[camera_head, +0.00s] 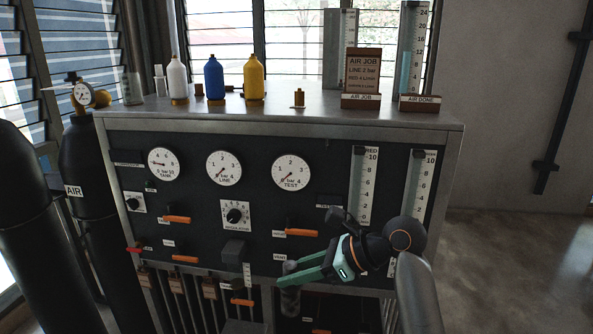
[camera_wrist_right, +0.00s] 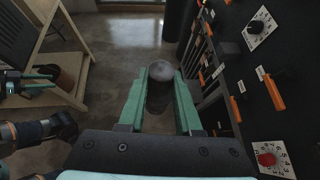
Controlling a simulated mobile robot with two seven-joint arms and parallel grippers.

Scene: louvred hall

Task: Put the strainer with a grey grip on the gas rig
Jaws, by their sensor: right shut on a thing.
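My right gripper (camera_head: 304,271) is shut on the strainer with a grey grip (camera_head: 290,300), in front of the lower part of the panel. In the right wrist view the strainer (camera_wrist_right: 160,88) stands between the two green fingers, its rounded grey top toward the camera and its darker body below, partly hidden. The gas rig (camera_head: 270,145) is a dark panel in a grey metal frame with gauges and orange levers. The strainer looks apart from it. What seems to be my left gripper (camera_wrist_right: 32,82) shows small at the left of the right wrist view; its jaws are unclear.
White (camera_head: 177,78), blue (camera_head: 213,78) and yellow (camera_head: 253,77) bottles and an AIR JOB sign (camera_head: 361,75) stand on the rig's top. Dark gas cylinders (camera_head: 85,165) stand at left. A wooden stand (camera_wrist_right: 60,45) is opposite the panel. Bare floor (camera_head: 510,260) lies at right.

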